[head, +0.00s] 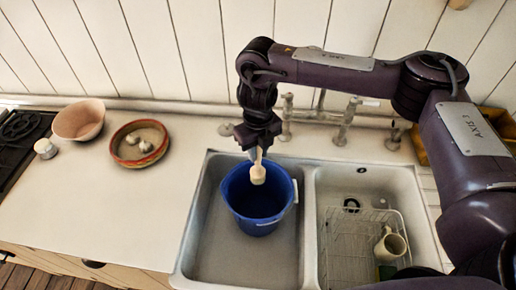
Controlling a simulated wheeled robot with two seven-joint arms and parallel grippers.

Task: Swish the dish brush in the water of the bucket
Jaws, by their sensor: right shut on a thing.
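The blue bucket (240,207) stands in the left basin of the white double sink. My right gripper (258,148) is above the bucket's back edge, pointing down. It is shut on the pale dish brush (258,175), which hangs with its head down over the bucket's opening. The brush head appears at about rim height or just inside; I cannot tell whether it touches water. The water surface inside the dark bucket is hard to make out. My left gripper is not in view.
The right basin (345,178) holds a white wire rack (340,245) with a cream mug (391,245). Taps (345,122) stand behind the sink. On the left counter are a striped bowl (122,157), a pinkish bowl (80,130) and a small white-topped pot (45,149). A hob lies far left.

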